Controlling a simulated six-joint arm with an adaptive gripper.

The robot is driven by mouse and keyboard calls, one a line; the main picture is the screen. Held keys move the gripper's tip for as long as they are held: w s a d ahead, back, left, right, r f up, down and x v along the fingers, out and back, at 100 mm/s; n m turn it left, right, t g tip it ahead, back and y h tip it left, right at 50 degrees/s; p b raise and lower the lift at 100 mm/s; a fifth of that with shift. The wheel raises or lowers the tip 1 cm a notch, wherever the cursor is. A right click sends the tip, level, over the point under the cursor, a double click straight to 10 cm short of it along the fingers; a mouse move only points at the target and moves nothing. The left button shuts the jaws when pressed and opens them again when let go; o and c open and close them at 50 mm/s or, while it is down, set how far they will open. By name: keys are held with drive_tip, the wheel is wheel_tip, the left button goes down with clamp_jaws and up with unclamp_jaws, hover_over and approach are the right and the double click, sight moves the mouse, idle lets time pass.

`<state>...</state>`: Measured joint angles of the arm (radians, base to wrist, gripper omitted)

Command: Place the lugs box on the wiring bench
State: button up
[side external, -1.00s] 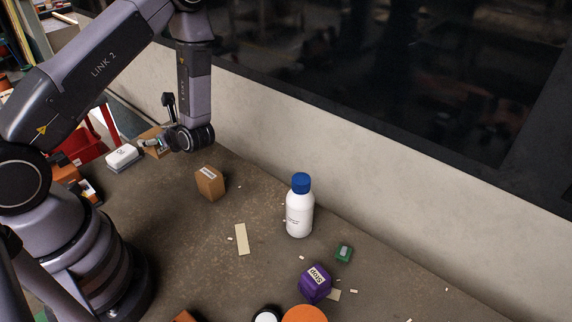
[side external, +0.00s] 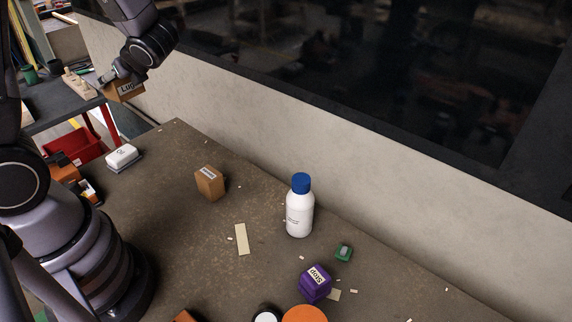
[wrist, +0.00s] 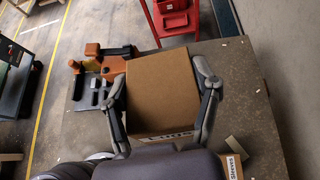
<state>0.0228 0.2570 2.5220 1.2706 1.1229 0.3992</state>
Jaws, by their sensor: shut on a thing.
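The lugs box (side external: 125,91) is a brown cardboard box with a white label. My gripper (side external: 112,80) is shut on it and holds it in the air beyond the far left end of the brown worktable. In the wrist view the box (wrist: 163,88) sits between both fingers (wrist: 161,105), with its label partly hidden below. A dark bench (side external: 48,108) with red legs, seemingly the wiring bench, stands at the upper left. The box appears at its right edge in the side view; I cannot tell whether it is over the top.
On the dark bench are a wooden peg rack (side external: 80,84) and a green cup (side external: 29,74). A red bin (side external: 75,147) is below. The worktable (side external: 180,250) holds a white box (side external: 122,157), another brown box (side external: 210,182), a white bottle (side external: 299,213) and a purple box (side external: 315,284).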

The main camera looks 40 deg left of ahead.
drive_tip(key=shift+h, duration=0.5)
wheel_tip(320, 180, up, 10)
drive_tip(key=shift+f, duration=0.15)
drive_tip(key=w+d+f+n+h, duration=0.1)
drive_tip(key=w+d+f+h, duration=0.15)
drive_tip(key=w+d, duration=0.8)
wheel_tip(320, 180, up, 2)
drive_tip(key=n+t+h, duration=0.2)
drive_tip(key=n+h, duration=0.5)
drive_tip(key=h, duration=0.3)
hover_over(395, 304)
drive_tip(key=s, duration=0.1)
drive_tip(key=f, duration=1.1)
drive_tip(key=f+t+h, duration=0.1)
drive_tip(key=f, duration=1.1)
drive_tip(key=a+f+t, duration=0.1)
drive_tip(key=f, duration=1.1)
drive_tip(key=shift+h, duration=0.35)
drive_tip(key=shift+f, duration=2.05)
